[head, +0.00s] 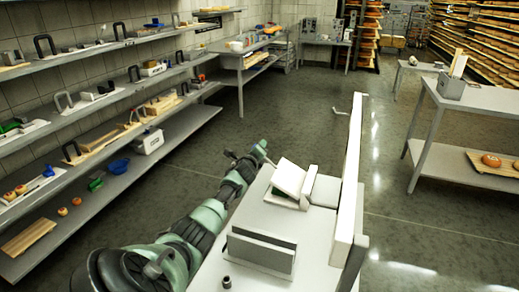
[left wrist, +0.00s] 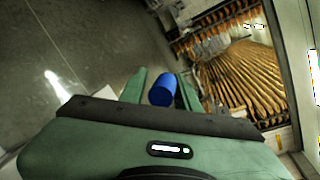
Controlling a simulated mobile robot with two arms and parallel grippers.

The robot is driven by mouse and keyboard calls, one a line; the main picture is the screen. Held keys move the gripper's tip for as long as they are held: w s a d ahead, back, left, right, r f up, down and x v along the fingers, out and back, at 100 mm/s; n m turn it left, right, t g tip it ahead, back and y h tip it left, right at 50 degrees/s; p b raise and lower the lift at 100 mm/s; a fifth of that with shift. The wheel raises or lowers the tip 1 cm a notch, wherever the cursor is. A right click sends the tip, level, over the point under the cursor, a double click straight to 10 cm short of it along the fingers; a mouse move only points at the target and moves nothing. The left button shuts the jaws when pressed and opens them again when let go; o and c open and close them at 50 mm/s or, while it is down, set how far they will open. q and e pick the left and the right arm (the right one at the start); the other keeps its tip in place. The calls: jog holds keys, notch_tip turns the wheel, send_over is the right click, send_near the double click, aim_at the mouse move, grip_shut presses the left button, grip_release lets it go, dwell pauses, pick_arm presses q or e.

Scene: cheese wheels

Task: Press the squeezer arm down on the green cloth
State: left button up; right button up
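My left arm reaches in from the left in the head view, with its gripper (head: 262,153) at the left edge of a grey bench, beside a tilted white block. In the left wrist view the green fingers (left wrist: 162,82) stand on both sides of a blue cylinder (left wrist: 162,90), which fills the gap between them. Its far end is hidden. I cannot tell whether it belongs to the squeezer. My right gripper is not in view.
The grey bench (head: 222,268) holds the tilted white block (head: 289,178), a grey upright block (head: 262,250) and a tall pale board (head: 350,180) along its right side. Shelves with tools (head: 100,55) line the left wall. Another table (head: 480,100) stands right. The floor between is clear.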

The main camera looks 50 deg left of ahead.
pick_arm(q)
jog(key=shift+d, duration=0.15)
jog(key=shift+s+d, duration=0.4)
jog(key=shift+s, duration=0.15)
jog(key=p+v, duration=0.1)
jog(key=v, duration=0.5)
jog(key=shift+s+r, duration=0.15)
jog(key=shift+s, duration=0.05)
